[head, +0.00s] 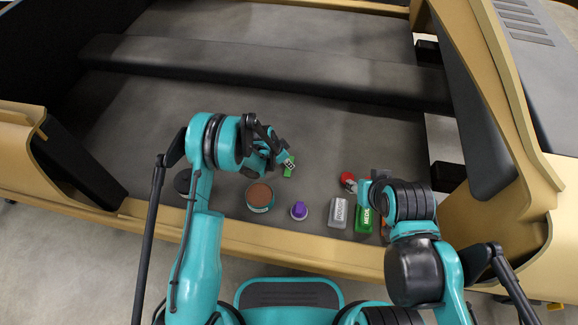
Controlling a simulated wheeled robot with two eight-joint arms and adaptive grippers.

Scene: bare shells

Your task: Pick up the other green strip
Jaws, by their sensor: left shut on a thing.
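A small green strip (288,172) shows at the tips of my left gripper (286,161). The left gripper is shut on it, over the grey floor of the shell. Most of the strip is hidden by the fingers, and I cannot tell whether it touches the floor. My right gripper (366,190) is at the right, beside a red item (348,181) and above a green box (364,217). Its fingers are largely hidden by its own wrist, so its opening does not show.
Near the front edge stand a round tin with a brown top (259,195), a purple-capped item (299,210) and a grey labelled box (338,212). A dark round item (183,181) lies at the left. A raised dark beam (260,65) crosses behind. The floor between is clear.

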